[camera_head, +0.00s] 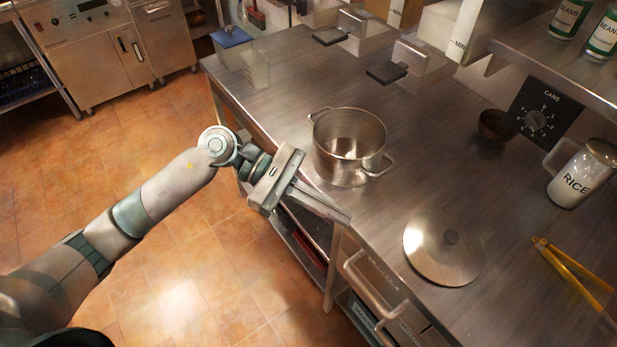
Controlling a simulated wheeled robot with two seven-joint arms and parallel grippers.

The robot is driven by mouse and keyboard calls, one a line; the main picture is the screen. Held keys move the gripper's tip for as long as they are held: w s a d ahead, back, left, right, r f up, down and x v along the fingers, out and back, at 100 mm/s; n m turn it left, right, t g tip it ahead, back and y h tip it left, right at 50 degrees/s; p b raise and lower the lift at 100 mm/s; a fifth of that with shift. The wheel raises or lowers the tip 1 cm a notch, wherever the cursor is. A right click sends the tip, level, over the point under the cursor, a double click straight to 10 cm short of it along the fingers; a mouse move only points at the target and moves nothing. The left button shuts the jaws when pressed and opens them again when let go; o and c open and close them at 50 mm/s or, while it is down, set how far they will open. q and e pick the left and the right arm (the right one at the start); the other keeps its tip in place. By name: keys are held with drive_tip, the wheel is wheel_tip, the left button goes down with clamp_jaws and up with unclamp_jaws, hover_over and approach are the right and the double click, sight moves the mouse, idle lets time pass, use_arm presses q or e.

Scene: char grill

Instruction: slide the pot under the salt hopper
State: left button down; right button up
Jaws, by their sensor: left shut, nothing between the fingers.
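An open steel pot (349,158) with two side handles stands upright on the steel counter near its front edge. Two hoppers with dark levers, one nearer (411,58) and one farther (363,27), stand behind the pot at the counter's back. I cannot read which one is salt. My left gripper (343,213) is shut and empty, its fingers pointing right at the counter's front edge, just in front of the pot and apart from it. My right gripper is not in view.
A round lid (430,262) lies right of the pot, with yellow tongs (572,273), a rice jar (577,180) and a small dark bowl (493,126) farther right. A clear container (257,70) stands at the far left. The counter between pot and hoppers is clear.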

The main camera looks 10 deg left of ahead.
use_arm(q)
drive_tip(key=w+a+f+n+t, duration=0.2)
drive_tip(key=a+f+n+t, duration=0.2)
drive_tip(key=n, duration=0.6)
drive_tip(key=w+a+f+n+t, duration=0.2)
drive_tip(key=a+f+n+t, duration=0.2)
drive_tip(key=a+n+t, duration=0.3)
drive_tip(key=w+a+f+n+t+y, duration=0.1)
drive_tip(key=a+f+n+t, duration=0.3)
drive_tip(key=n, duration=1.1)
drive_tip(key=shift+w+a+f+t, duration=0.2)
drive_tip(key=shift+w+a+t, duration=0.55)
drive_tip(key=shift+a, duration=0.35)
drive_tip(key=shift+d, duration=0.1)
drive_tip(key=p, duration=0.6)
approach(320, 172)
drive_tip(key=x, duration=0.6)
drive_tip(key=shift+w+d, duration=0.15)
drive_tip(key=shift+d, duration=0.05)
